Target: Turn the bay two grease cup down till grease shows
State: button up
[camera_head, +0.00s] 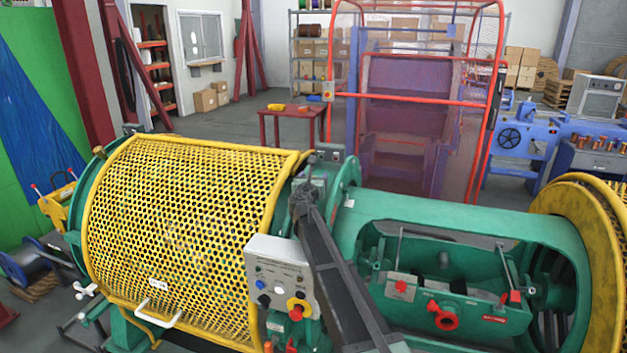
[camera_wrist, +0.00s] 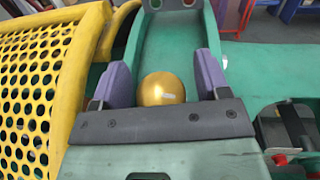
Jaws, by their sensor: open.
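A round brass-gold cup (camera_wrist: 163,90) shows in the wrist view, on the green machine body (camera_wrist: 180,45). It appears to be the grease cup; no bay label on it is readable. My gripper (camera_wrist: 162,80) is open, with one purple-grey finger left of the cup and one right of it. Gaps show between the cup and both fingers. The cup's lower part is hidden behind my gripper's dark palm edge. In the head view my gripper (camera_head: 308,183) is over the green frame between the yellow guard and the open bay. The cup cannot be made out there. No grease is visible.
A yellow perforated guard (camera_head: 190,230) lies close on the left. A grey control box (camera_head: 281,278) with buttons stands in front of it. The open green bay (camera_head: 450,285) with red-knobbed levers is to the right. A red-framed mesh cage (camera_head: 415,100) stands behind.

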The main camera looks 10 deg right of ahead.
jog(key=c, duration=0.9)
jog(key=shift+c, duration=0.2)
jog(key=shift+m+h, duration=0.5)
jog(key=shift+m, duration=0.1)
jog(key=m+g+h, duration=0.2)
jog(key=m+h, duration=0.1)
jog(key=shift+d+m+g+h, duration=0.1)
jog(key=shift+m+g+h, duration=0.2)
jog(key=m+g+h, duration=0.1)
jog(key=m+g, duration=0.1)
jog(key=m+g+h+p, duration=0.1)
jog(key=m+g, duration=0.1)
jog(key=shift+s+d+r+m+h, duration=0.1)
jog(key=shift+d+m+h, duration=0.05)
jog(key=shift+m+h, duration=0.25)
jog(key=m+g, duration=0.1)
jog(key=m+g+h+p, duration=0.1)
jog(key=m+g, duration=0.3)
jog(key=shift+s+d+h, duration=0.1)
jog(key=shift+s+h, duration=0.15)
jog(key=shift+h, duration=0.05)
jog(key=shift+s+f+m+g+p, duration=0.15)
jog(key=shift+m+g+p, duration=0.2)
jog(key=shift+m+g, duration=0.5)
jog(key=shift+s+f+m+g+p, duration=0.1)
jog(key=shift+m+g+p, duration=0.2)
jog(key=shift+m+g, duration=0.5)
jog(key=shift+g, duration=0.35)
